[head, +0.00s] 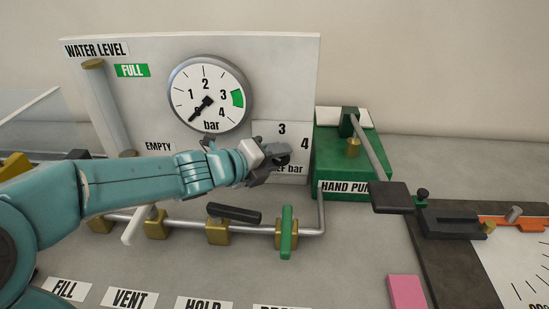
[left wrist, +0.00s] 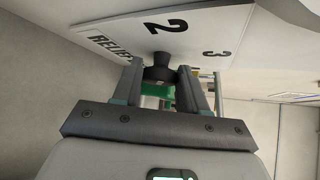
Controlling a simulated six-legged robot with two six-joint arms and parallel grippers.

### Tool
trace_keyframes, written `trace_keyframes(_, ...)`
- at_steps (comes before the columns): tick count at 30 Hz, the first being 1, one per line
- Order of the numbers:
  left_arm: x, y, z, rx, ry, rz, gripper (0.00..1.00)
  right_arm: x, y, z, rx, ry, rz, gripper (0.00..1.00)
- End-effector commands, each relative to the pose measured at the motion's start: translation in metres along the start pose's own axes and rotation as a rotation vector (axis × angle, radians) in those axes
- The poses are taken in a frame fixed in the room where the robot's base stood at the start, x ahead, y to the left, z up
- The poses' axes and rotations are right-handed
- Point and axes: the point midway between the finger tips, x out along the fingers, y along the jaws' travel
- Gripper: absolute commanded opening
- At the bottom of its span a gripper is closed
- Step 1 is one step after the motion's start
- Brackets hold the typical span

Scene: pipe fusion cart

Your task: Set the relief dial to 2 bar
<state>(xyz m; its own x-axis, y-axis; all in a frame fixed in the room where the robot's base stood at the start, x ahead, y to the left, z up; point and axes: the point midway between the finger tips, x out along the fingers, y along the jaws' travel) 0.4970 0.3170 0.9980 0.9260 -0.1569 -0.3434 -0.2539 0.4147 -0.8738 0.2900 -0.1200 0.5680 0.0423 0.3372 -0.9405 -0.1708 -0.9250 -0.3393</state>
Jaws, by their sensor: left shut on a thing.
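The relief dial's white plate (head: 293,130) is on the panel right of the gauge, with 3 and 4 showing. In the left wrist view the plate (left wrist: 205,22) shows 2, 3 and part of the word RELIEF. My left gripper (head: 277,158) covers the dial's middle in the head view. In the left wrist view its fingers stand on either side of the black relief knob (left wrist: 160,70) and are shut on it. I cannot make out which number the knob points to. My right gripper is not in view.
The pressure gauge (head: 208,94) has its needle at the lower left, below 1. The green hand pump (head: 335,165) stands right of the panel. A pipe with several valves, including a green-handled one (head: 287,230), runs below my left arm.

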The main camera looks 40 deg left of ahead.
Motion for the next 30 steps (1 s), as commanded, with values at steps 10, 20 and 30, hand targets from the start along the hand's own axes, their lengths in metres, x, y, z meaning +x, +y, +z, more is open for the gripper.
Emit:
trace_keyframes(10,0.0,-0.001,0.0,0.0,0.0,-0.001,0.67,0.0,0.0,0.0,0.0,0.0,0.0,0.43)
trace_keyframes(20,-0.013,-0.003,0.002,0.001,-0.003,0.0,0.67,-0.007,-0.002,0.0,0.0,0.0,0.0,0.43)
trace_keyframes(30,-0.1,-0.004,0.004,0.0,-0.01,0.002,0.67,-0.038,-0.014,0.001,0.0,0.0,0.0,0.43)
